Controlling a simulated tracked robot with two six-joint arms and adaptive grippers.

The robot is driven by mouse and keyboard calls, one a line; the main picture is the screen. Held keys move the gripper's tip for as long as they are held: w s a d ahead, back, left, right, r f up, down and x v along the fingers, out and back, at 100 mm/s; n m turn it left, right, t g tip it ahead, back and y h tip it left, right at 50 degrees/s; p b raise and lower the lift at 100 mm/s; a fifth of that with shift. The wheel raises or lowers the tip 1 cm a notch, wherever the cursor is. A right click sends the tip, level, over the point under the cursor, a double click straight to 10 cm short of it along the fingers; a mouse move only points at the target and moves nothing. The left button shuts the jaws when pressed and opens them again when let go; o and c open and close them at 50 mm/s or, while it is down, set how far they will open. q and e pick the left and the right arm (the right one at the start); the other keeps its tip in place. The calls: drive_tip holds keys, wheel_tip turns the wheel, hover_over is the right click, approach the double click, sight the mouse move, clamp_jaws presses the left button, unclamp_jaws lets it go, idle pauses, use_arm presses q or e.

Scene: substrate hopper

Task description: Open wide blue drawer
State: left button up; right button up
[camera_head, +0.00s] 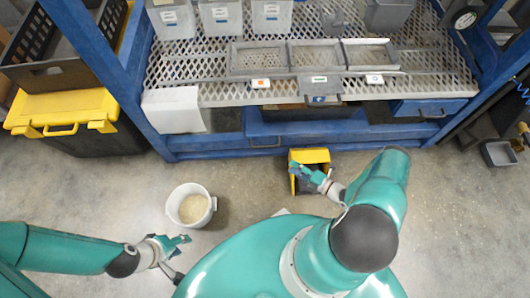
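The wide blue drawer (300,129) sits low under the mesh bench, with its front facing me and its bar handle (266,143) near the left part of the front. It looks shut. My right gripper (303,172) is in front of and below the drawer, right of the handle and apart from it, over a yellow bin. Its finger gap is too small to read. My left gripper (180,256) is at the lower left, far from the drawer, with its fingers spread and nothing between them.
The yellow bin (310,156) stands on the floor close before the drawer. A white bucket (207,217) of pale grain stands left of it. A smaller blue drawer (430,107) is at the right. A yellow-lidded black tote (65,108) stands at the left. Trays (259,59) lie on the bench.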

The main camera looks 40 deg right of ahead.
sight(267, 146)
drive_tip(key=shift+m+t+h, duration=0.3)
drive_tip(key=shift+m+h, duration=0.2)
drive_tip(key=x, duration=0.5)
drive_tip(key=b+x, duration=0.1)
drive_tip(key=x, duration=0.4)
drive_tip(key=d+x, duration=0.1)
drive_tip(key=x, duration=0.5)
drive_tip(key=shift+w+d+f, duration=0.1)
drive_tip(key=shift+w+f, duration=0.05)
drive_tip(key=shift+f, duration=0.25)
clamp_jaws()
